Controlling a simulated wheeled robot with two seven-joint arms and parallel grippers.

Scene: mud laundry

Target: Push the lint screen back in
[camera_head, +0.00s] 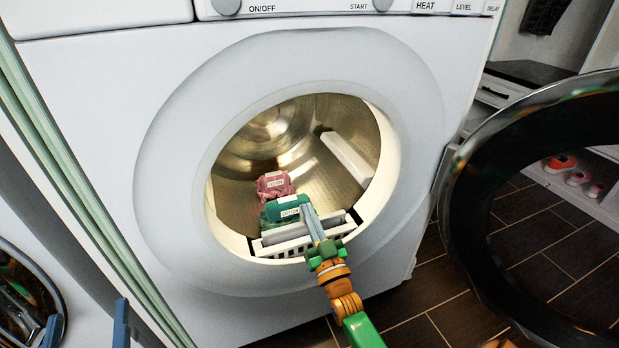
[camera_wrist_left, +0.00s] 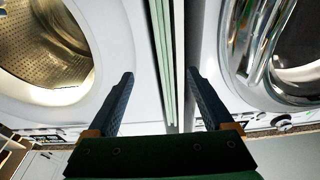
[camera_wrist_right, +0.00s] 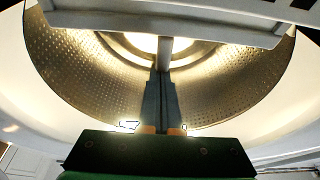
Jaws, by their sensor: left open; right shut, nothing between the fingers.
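The lint screen (camera_head: 282,234) is a pale bar with a grey panel, at the bottom lip of the dryer opening, above a white slotted housing (camera_head: 285,248). In the right wrist view the screen (camera_wrist_right: 100,20) spans the top as a wide pale bar. How far it sits in its slot I cannot tell. My right gripper (camera_head: 307,212) is shut and empty, its fingers crossing over the screen in the head view. Whether they touch it is unclear. My left gripper (camera_head: 88,322) is open and empty at lower left, away from the screen; its fingers also show in the left wrist view (camera_wrist_left: 160,78).
The dryer drum (camera_head: 260,140) holds a pink cloth bundle (camera_head: 274,185) and a teal one (camera_head: 282,209), both labelled. The open round door (camera_head: 465,210) stands at the right. A second machine's round door (camera_head: 20,290) is at lower left. Tiled floor shows at lower right.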

